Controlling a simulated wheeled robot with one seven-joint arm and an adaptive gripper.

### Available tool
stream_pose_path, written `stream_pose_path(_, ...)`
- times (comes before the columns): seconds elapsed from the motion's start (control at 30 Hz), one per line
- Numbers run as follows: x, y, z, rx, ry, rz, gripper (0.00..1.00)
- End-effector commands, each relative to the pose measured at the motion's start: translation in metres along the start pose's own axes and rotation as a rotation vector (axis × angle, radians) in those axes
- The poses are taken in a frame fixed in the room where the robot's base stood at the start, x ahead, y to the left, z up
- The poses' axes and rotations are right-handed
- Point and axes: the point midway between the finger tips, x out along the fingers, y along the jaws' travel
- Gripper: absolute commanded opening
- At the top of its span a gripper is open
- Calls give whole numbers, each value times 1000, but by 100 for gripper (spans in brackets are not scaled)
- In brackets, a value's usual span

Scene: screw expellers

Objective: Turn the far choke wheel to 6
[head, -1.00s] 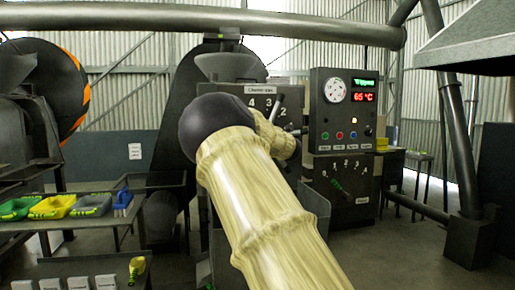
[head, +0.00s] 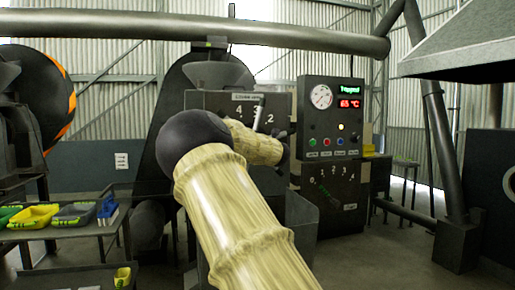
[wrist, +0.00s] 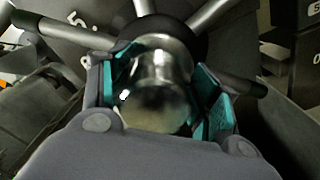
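The far choke wheel shows in the wrist view as a dark hub with metal spokes and dark grips (wrist: 235,83). Behind it a dark dial plate carries a 5 and a part-hidden figure below it. My gripper (wrist: 157,95) has its teal pads against both sides of the wheel's shiny metal centre piece. In the head view the dial plate (head: 222,102) shows 4, 3 and 2. One spoke (head: 258,114) stands up by the 3. My pale arm hides most of the wheel, and the gripper's fingers are hidden there.
A control cabinet (head: 330,118) with a gauge, a red 65 °C display and coloured buttons stands right of the wheel.

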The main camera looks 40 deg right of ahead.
Motion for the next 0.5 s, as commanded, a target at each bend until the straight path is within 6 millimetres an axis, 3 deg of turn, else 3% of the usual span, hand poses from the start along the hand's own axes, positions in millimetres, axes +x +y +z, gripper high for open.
stream_pose_path(0.33,0,2,-3,1,3,2,71)
stream_pose_path(0.5,-10,3,-3,0,3,2,71)
